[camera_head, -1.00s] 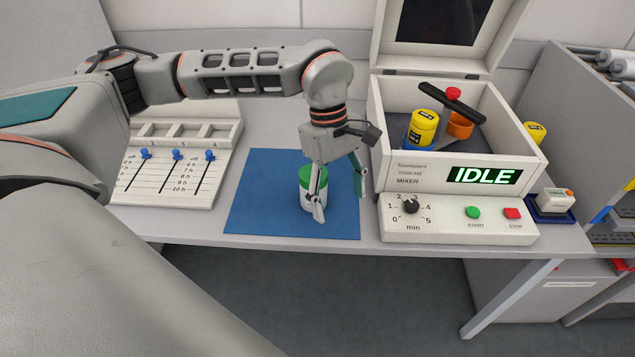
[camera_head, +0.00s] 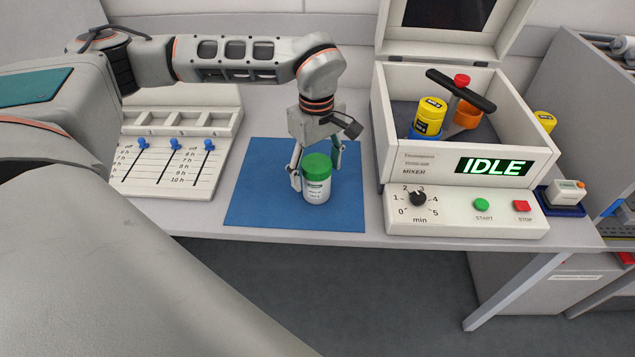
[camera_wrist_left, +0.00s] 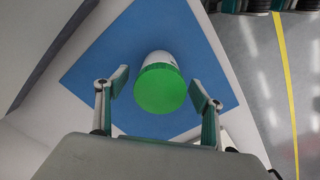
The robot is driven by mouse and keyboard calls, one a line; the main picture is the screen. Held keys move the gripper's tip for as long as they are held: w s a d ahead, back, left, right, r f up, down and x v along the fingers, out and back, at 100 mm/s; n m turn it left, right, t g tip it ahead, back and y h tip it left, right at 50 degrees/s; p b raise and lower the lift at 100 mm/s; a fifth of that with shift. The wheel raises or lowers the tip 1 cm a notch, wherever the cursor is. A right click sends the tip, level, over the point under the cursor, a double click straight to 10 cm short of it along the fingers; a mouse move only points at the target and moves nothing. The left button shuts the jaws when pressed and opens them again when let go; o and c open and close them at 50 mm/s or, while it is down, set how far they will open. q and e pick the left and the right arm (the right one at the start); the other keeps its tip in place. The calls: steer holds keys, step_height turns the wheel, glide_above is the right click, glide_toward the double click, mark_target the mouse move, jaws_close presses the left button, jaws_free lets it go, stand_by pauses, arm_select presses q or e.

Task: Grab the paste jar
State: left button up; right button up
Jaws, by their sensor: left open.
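The paste jar (camera_head: 317,186) is white with a green lid and stands upright on the blue mat (camera_head: 255,200). In the left wrist view the jar (camera_wrist_left: 159,84) shows lid first, between the two fingers and a little ahead of them. My left gripper (camera_head: 315,172) is open, with one finger to the left of the jar and the other behind its right side. In the left wrist view the left gripper (camera_wrist_left: 160,92) has a gap on both sides of the jar. My right gripper is in neither view.
A slotted rack with blue sliders (camera_head: 175,145) stands left. The mat's front is clear.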

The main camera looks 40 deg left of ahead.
arm_select(q)
steer(key=shift+f, duration=0.4)
steer(key=c, duration=1.7)
steer(key=shift+r, duration=0.15)
